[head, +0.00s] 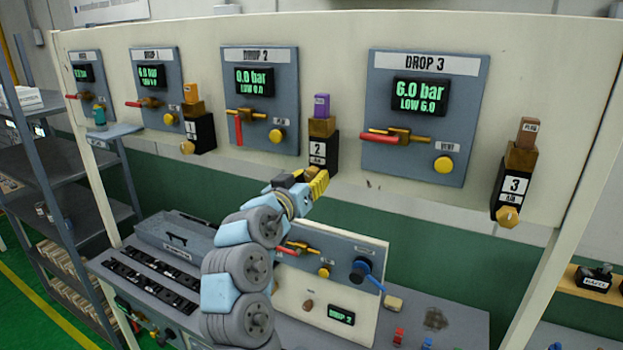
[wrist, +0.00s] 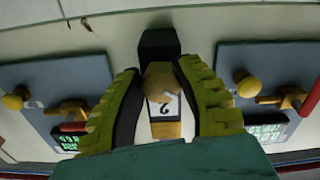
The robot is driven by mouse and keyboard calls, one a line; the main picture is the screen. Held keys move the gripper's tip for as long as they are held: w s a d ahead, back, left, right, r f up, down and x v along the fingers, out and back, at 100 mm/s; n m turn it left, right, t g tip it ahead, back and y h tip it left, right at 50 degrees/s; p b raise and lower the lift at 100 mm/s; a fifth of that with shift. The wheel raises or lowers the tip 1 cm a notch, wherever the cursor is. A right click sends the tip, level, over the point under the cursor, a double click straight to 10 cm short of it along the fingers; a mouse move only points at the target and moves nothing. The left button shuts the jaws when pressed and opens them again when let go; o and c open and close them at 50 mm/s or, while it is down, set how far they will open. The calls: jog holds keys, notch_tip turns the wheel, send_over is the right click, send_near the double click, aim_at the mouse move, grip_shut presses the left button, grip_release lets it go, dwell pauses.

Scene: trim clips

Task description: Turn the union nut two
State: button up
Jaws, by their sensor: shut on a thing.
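Union nut two (wrist: 160,80) is a brass nut on the lower front of the black block marked 2 (head: 318,152). My gripper (head: 319,183) is at the foot of that block, with yellow-green ribbed fingers. In the wrist view the fingers (wrist: 160,88) are closed on both sides of the nut, beside the white label 2 (wrist: 167,105). In the head view the nut is hidden behind my gripper. The Drop 2 panel (head: 261,75) reads 0.0 bar, and its red lever (head: 239,130) points down.
Block 3 (head: 511,182) with its brass nut stands to the right, block 1 (head: 200,133) to the left. The Drop 3 panel (head: 424,68) reads 6.0 bar. Below is a bench with a grey toolbox (head: 175,245) and a small upright panel (head: 350,262).

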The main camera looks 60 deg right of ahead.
jog(key=shift+f+m+b, duration=0.2)
jog(key=shift+m+b, duration=0.2)
jog(key=shift+b, duration=0.8)
jog(key=m+b, duration=0.1)
jog(key=b, duration=0.4)
jog(key=shift+f+m, duration=0.2)
jog(key=shift+m, duration=0.1)
jog(key=m+b, duration=0.3)
jog(key=b, duration=0.4)
jog(key=shift+w, duration=0.1)
jog(key=m+b, duration=0.2)
jog(key=b, duration=0.1)
jog(key=shift+d+m, duration=0.1)
jog(key=shift+m, duration=0.2)
jog(key=shift+r+m+b, duration=0.2)
jog(key=shift+m+b, duration=0.3)
jog(key=shift+m, duration=0.25)
jog(key=shift+r+m+b, duration=0.15)
jog(key=shift+m+b, duration=0.3)
jog(key=shift+m, duration=0.3)
jog(key=o, duration=1.2)
jog(key=shift+r, duration=0.1)
